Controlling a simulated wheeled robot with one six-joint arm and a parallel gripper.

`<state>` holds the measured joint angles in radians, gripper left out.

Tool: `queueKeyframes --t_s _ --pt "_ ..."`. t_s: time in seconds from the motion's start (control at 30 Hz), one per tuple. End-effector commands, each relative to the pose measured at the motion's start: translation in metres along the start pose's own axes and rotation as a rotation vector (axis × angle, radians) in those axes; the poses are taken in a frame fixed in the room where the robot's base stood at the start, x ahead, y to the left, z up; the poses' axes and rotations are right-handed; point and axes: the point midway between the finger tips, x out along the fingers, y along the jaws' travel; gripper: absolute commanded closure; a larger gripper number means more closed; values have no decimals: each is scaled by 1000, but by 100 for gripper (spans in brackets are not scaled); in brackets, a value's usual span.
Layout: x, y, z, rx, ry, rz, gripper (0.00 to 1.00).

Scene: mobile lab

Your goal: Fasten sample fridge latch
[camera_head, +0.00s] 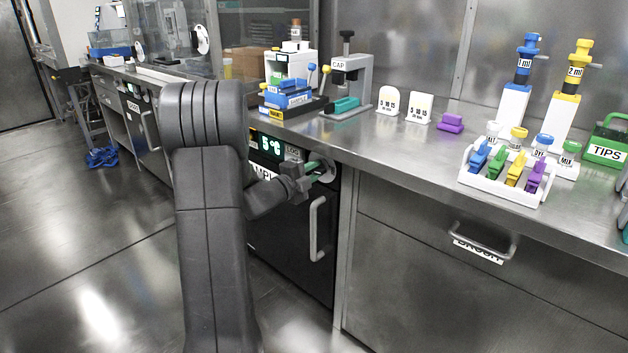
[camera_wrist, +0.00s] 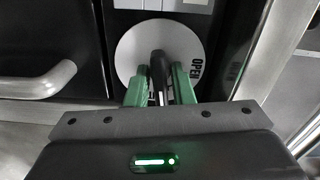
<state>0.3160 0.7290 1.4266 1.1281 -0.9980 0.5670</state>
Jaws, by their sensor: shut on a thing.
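The sample fridge (camera_head: 290,231) is a black-fronted unit under the bench, with a "5°C" display and a partly hidden label. Its door looks closed. The latch is a dark lever on a round pale plate (camera_head: 327,170) at the fridge's upper right. In the wrist view the latch lever (camera_wrist: 158,72) stands between the green fingers of my gripper (camera_wrist: 159,85), in front of the plate marked "OPEN" (camera_wrist: 194,68). My gripper (camera_head: 314,171) is shut on the lever. The fingers hide part of the lever and plate.
The fridge's vertical handle (camera_head: 317,228) is below the latch; a pale handle (camera_wrist: 40,84) shows at left in the wrist view. The steel bench (camera_head: 385,140) overhangs above, holding a cap press (camera_head: 347,75) and pipette racks. A drawer (camera_head: 480,245) is at right.

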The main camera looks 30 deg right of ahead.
Motion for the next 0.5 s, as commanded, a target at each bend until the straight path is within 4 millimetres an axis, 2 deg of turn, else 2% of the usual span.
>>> queueKeyframes --t_s 0.03,0.2,0.5 --pt "0 5 0 29 0 1 100" --pt "0 4 0 109 1 1 100" --pt "0 2 0 164 0 3 100"
